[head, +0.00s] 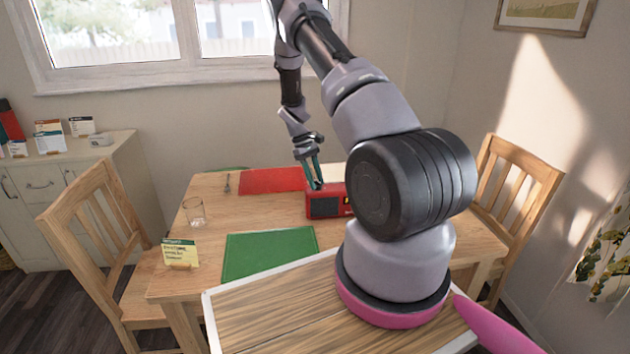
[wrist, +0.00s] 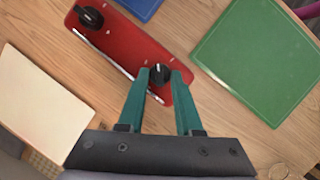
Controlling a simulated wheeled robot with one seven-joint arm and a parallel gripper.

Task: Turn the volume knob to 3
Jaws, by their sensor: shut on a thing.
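A red radio (head: 325,207) stands on the wooden table, with a dark speaker panel on its front. In the wrist view its red top (wrist: 130,48) carries two black knobs. One knob (wrist: 160,73) is between my fingertips, with a light pointer line on it. The other knob (wrist: 89,17) is at the far end of the radio, apart from my gripper. My gripper (head: 315,184) reaches down from above, and its teal fingers are shut on the nearer knob. The scale marks are too small to read, and I cannot tell which knob is labelled volume.
A silver rod (wrist: 118,77) runs along the radio's top edge. A cream board (wrist: 38,100) lies beside the radio.

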